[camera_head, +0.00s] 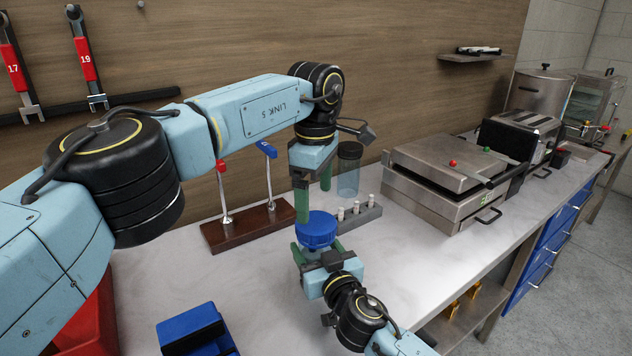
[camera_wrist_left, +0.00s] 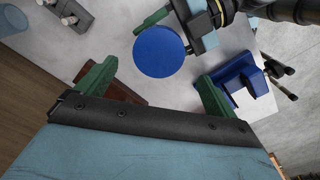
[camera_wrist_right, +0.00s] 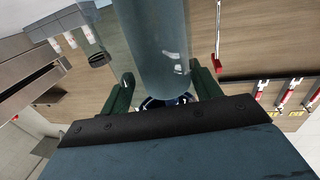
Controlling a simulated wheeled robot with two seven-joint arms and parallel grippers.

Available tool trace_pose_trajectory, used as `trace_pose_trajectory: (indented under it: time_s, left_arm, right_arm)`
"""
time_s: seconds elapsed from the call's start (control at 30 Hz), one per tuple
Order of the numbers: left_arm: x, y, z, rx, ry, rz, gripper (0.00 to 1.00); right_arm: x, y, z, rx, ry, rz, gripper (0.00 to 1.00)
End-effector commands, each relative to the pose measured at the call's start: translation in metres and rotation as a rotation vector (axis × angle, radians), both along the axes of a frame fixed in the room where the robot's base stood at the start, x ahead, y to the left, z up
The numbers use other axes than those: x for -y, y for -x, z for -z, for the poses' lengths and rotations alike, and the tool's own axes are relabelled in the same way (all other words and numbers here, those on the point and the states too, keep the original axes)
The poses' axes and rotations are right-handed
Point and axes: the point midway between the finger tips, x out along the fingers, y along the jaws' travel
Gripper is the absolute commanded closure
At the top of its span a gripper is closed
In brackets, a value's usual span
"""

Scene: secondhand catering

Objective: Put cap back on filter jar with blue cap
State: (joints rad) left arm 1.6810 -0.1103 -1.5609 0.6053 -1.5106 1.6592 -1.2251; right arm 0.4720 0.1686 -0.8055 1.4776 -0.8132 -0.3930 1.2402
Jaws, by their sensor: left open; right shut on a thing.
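The blue cap (camera_head: 317,228) is a ridged round disc, seen from above in the left wrist view (camera_wrist_left: 160,52). It sits at the top end of the clear filter jar (camera_wrist_right: 155,40); I cannot tell whether it is seated.
Behind stand a dark-capped clear jar (camera_head: 348,172), a grey holder with small vials (camera_head: 360,215) and a wooden tool stand (camera_head: 250,228). A blue block (camera_head: 195,332) and a red bin (camera_head: 92,325) are at the front left. A steel press (camera_head: 440,180) stands right.

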Motion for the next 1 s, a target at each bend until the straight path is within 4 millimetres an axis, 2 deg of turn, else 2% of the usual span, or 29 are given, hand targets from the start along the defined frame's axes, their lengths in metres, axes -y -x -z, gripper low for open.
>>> trace_pose_trajectory:
  time_s: [1.0]
  left_arm:
    - [0.001, -0.001, -0.013, 0.002, 0.006, -1.931, 0.06]
  right_arm:
    - [0.000, 0.000, 0.001, -0.001, 0.000, 0.000, 1.00]
